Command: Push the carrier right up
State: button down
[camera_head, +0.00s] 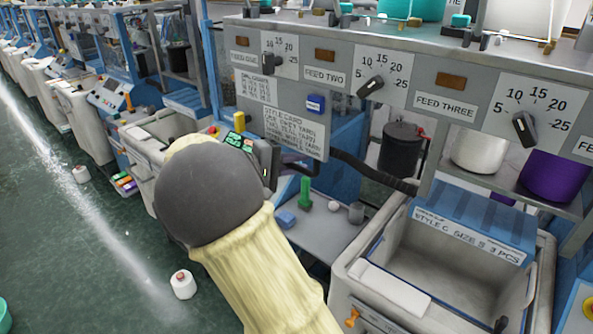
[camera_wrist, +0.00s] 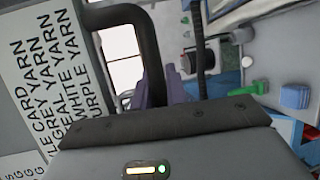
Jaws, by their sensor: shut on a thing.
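My gripper (camera_head: 263,163) is mostly hidden behind my grey rounded arm joint in the head view; only part of its dark body shows, near the lettered style card (camera_head: 294,131). In the wrist view the gripper's dark housing (camera_wrist: 165,140) with a small lit bar fills the bottom. A thin black upright rod (camera_wrist: 199,50) stands just beyond the housing, beside a thick black bent tube (camera_wrist: 151,40). I cannot pick out the carrier with certainty in either view.
A panel with feed dials (camera_head: 372,87) runs across the top. A grey shelf (camera_head: 325,240) holds a green piece (camera_head: 305,192) and a blue block (camera_head: 286,219). An open grey bin (camera_head: 355,262) stands right. A white cone (camera_head: 183,284) stands on the open floor at left.

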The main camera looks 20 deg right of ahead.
jog(key=shift+w+r, duration=0.1)
jog(key=shift+r, duration=0.5)
jog(key=c, duration=1.4)
grip_release()
jog(key=shift+f, duration=0.2)
jog(key=shift+a, duration=0.15)
jog(key=b+v, duration=0.3)
jog(key=v, duration=1.4)
